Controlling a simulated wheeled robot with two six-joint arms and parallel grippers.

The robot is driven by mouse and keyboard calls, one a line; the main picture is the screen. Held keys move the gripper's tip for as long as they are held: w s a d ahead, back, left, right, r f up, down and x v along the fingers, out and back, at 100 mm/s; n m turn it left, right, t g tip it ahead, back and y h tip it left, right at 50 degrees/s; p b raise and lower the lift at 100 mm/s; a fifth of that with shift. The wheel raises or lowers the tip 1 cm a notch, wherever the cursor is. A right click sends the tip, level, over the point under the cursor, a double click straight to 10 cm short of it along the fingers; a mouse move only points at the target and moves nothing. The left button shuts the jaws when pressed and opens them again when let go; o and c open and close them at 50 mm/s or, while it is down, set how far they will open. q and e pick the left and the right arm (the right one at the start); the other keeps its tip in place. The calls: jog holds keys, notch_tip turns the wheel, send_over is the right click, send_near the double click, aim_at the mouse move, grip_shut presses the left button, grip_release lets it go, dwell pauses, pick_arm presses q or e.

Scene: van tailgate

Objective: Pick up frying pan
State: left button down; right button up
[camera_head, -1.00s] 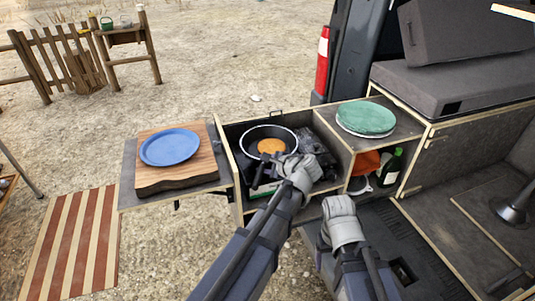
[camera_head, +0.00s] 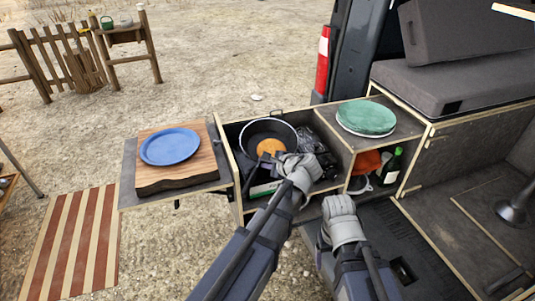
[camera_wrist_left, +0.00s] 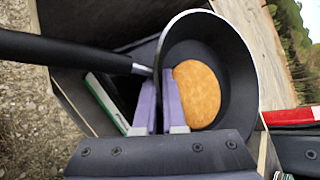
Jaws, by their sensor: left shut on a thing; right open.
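The black frying pan (camera_head: 252,132) with a light rim is in the open kitchen drawer in the head view, a round golden-brown food piece (camera_head: 270,147) inside it. In the left wrist view the pan (camera_wrist_left: 238,75) fills the upper middle, and its black handle (camera_wrist_left: 65,52) runs off to the left. My left gripper (camera_wrist_left: 160,105) is shut on the pan's near wall, one finger on each side of the rim, close to the handle. The pan looks tilted, its far side raised. My right gripper (camera_head: 341,207) is open and empty in front of the drawer unit; its fingertips are mostly hidden.
A blue plate (camera_head: 169,147) on a wooden board (camera_head: 178,178) sits left of the drawer. Green plates (camera_head: 366,117) lie on the right-hand top. A bottle (camera_head: 391,165) stands in the compartment below. The drawer's wooden walls (camera_head: 232,168) surround the pan closely.

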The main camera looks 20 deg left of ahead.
pick_arm(q)
jog(key=shift+r, duration=0.2)
notch_tip(320, 180, up, 10)
jog(key=p, duration=1)
jog(key=shift+f, duration=0.15)
